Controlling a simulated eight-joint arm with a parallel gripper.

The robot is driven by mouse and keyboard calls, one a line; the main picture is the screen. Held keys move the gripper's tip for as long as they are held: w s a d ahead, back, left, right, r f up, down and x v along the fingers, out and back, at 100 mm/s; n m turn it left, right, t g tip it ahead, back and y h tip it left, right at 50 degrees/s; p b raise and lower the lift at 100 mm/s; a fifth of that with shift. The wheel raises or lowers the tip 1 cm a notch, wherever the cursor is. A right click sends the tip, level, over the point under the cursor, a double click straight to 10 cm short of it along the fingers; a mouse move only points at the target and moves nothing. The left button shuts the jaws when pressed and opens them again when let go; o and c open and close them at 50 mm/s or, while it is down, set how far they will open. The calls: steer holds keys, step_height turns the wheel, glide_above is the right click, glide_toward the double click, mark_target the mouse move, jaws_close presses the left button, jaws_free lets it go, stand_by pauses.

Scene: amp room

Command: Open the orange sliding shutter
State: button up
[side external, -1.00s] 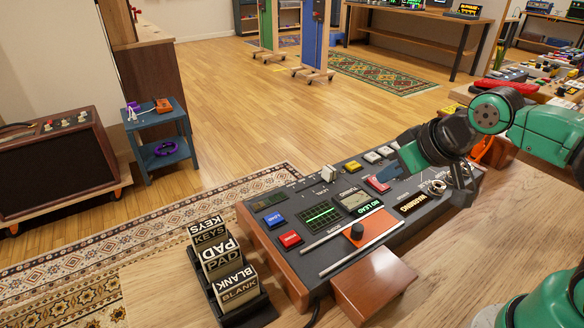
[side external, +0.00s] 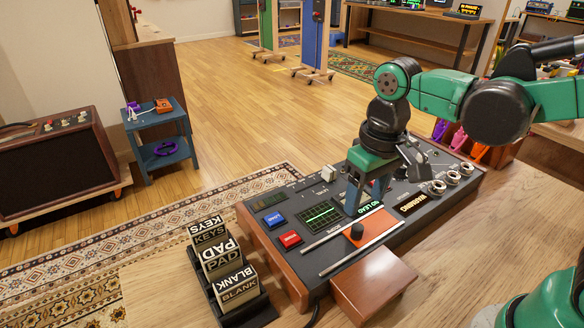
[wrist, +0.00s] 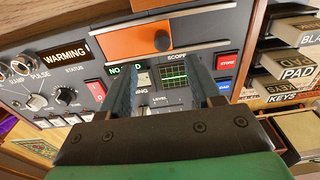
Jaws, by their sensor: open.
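The orange sliding shutter (side external: 376,230) is a flat panel with a round black knob (side external: 357,231). It lies between two metal rails on the grey console (side external: 290,262); the track to its left is dark. In the wrist view the shutter (wrist: 125,42) is at the top, with its knob (wrist: 162,41) on its right part. My gripper (side external: 364,205) points down over the console, just behind the knob, with its fingers apart and nothing between them. The wrist view shows the fingers (wrist: 162,82) below the knob; contact is not visible.
A wooden block (side external: 373,284) juts from the console's front edge. A rack of labelled blocks (side external: 229,265) stands at its left. Blue and red buttons (side external: 289,239), a green screen (side external: 320,214) and several round knobs (side external: 452,178) crowd the panel. Bare tabletop (side external: 440,265) lies in front.

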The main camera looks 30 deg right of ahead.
mark_target(358, 227)
steer(key=shift+a+f+g, duration=0.2)
steer(key=shift+f+g, duration=0.1)
steer(key=shift+f, duration=2.65)
jaws_close()
